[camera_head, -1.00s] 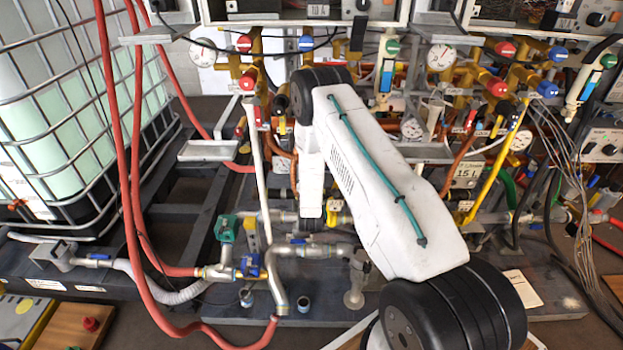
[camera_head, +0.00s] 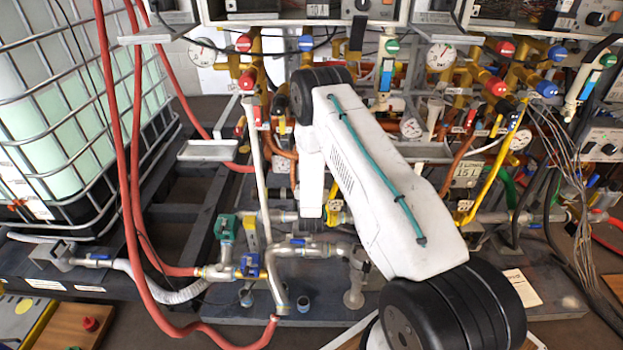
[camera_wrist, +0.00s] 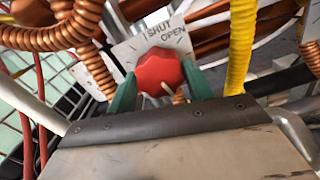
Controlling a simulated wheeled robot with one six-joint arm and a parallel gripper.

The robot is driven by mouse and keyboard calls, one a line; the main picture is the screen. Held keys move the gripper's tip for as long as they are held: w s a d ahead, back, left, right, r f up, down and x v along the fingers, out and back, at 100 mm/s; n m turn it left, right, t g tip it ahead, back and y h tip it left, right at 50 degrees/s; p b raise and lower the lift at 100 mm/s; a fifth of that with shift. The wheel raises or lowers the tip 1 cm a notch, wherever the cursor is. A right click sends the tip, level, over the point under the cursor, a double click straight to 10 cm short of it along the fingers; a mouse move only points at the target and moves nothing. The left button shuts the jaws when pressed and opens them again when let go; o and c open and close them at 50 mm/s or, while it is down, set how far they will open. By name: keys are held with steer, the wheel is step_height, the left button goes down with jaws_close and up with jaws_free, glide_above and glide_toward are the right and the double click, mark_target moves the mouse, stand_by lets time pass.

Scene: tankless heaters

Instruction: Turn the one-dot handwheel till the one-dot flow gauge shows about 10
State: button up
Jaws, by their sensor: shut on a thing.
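A red handwheel (camera_wrist: 160,72) sits in front of a pale plate (camera_wrist: 160,38) lettered SHUT and OPEN in the wrist view. My gripper (camera_wrist: 161,82) has its two green fingers on the wheel's left and right sides, shut on it. A pale pointer mark shows on the wheel's lower right. No dots can be made out on the wheel or plate. In the head view my white arm hides the gripper and this wheel. Round gauges show at the upper left (camera_head: 202,52), upper right (camera_head: 440,57) and lower middle (camera_head: 411,128); their readings and dots are too small to tell.
Copper coils (camera_wrist: 75,30) and a yellow hose (camera_wrist: 241,45) run close beside the wheel. Red hoses (camera_head: 122,150) hang at the left before a caged tank (camera_head: 60,110). Pipes with a green valve (camera_head: 226,228) lie low in front. Crowded valves and wires fill the right side.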

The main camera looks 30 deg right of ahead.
steer(key=shift+s+f+n, duration=0.15)
steer(key=shift+f+n, duration=0.05)
steer(key=shift+n, duration=0.1)
steer(key=o, duration=0.7)
steer(key=shift+a+r, duration=0.1)
steer(key=v, duration=0.7)
steer(key=shift+s+a, duration=0.25)
steer(key=shift+s, duration=0.05)
